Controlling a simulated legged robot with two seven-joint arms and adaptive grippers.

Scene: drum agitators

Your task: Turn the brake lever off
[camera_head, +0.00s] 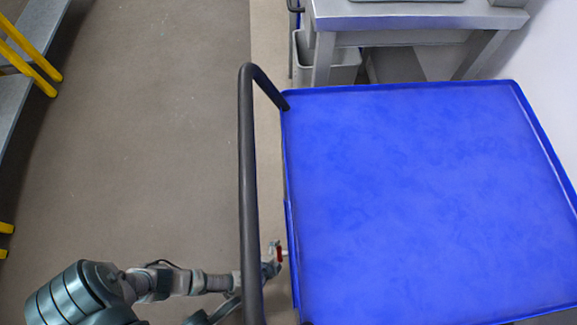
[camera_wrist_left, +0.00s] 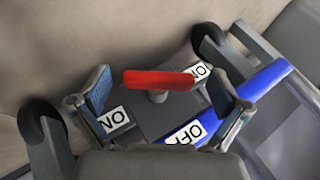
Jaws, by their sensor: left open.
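The brake lever is a red bar on a grey post; in the left wrist view the lever (camera_wrist_left: 160,79) lies crosswise between my fingers. It sits on a dark grey block (camera_wrist_left: 150,122) with white ON labels (camera_wrist_left: 115,120) at left and upper right and an OFF label (camera_wrist_left: 188,132) at the front. My left gripper (camera_wrist_left: 158,92) is open, one finger on each side of the lever, with gaps visible. In the head view the lever (camera_head: 279,251) shows small at the cart's left edge, with my left gripper (camera_head: 270,268) beside it, partly behind the handle. My right gripper is out of view.
The blue cart top (camera_head: 420,190) is empty. Its dark push handle (camera_head: 248,170) stands along the left side, across my left arm. A metal table (camera_head: 420,18) and a grey bin (camera_head: 340,68) stand behind. Open floor (camera_head: 160,130) lies to the left.

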